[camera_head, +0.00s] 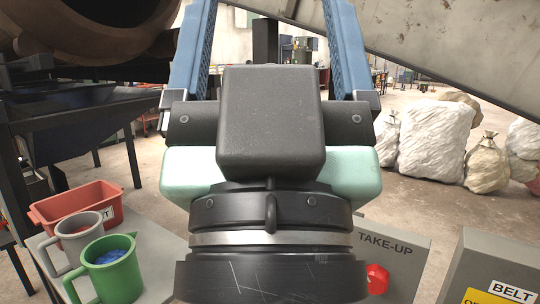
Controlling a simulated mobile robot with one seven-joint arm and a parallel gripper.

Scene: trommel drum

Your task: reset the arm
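My gripper (268,12) fills the middle of the camera_head view, seen from behind and pointing away. Its two blue fingers stand well apart at the left and right of the dark wrist block, and no object shows between them. The fingertips run out of the top of the frame. My wrist hides the middle of the scene behind it.
At lower left, a table (164,274) bears a red bin (72,207), a grey mug (80,238) and a green mug (112,275). A TAKE-UP box (395,262) and a BELT box (500,262) stand lower right. Pale sacks (436,140) lie right; a rusty drum (75,30) hangs upper left.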

